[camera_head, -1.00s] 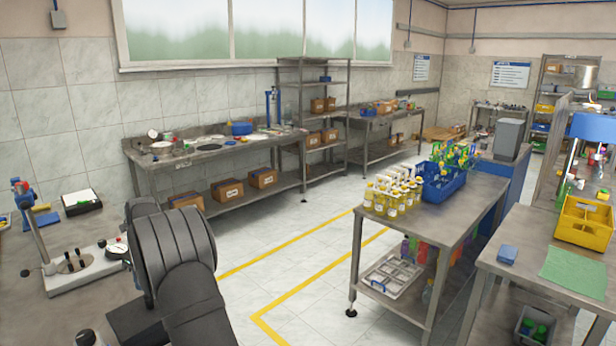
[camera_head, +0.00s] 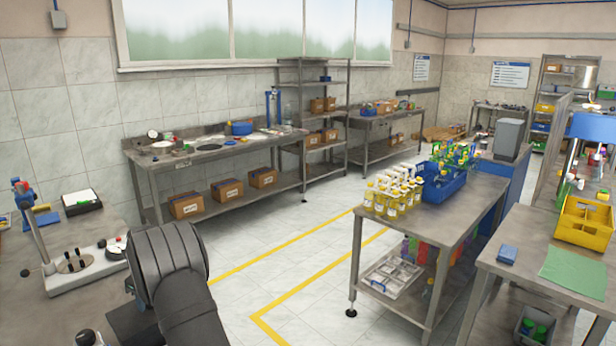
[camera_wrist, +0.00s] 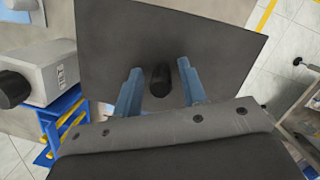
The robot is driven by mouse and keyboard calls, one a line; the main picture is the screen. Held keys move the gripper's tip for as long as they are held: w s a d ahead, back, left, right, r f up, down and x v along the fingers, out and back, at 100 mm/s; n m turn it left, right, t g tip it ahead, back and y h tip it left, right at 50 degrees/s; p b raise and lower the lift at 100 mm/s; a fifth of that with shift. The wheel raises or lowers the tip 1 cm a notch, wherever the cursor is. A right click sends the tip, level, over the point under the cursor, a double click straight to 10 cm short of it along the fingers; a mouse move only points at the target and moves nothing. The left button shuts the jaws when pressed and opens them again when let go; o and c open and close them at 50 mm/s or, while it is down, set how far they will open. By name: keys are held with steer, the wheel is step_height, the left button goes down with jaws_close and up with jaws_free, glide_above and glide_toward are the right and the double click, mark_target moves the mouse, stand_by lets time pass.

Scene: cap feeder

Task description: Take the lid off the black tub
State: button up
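In the wrist view a large flat dark grey panel (camera_wrist: 215,60), which looks like the lid of the black tub, lies below my gripper (camera_wrist: 161,82). A short black knob (camera_wrist: 160,78) stands near its middle. My gripper's two blue fingers are apart, one on each side of the knob, with a gap showing on both sides. The tub's walls are hidden.
In the wrist view, a grey machine (camera_wrist: 45,70) with a black round part stands left of the panel. A blue bin (camera_wrist: 65,120) with yellow items is below it. In the camera_head view, a stand with a dial gauge (camera_head: 85,265) sits on the left bench.

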steer(key=c, duration=0.8)
steer(key=shift+r, duration=3.55)
steer(key=shift+w, duration=0.1)
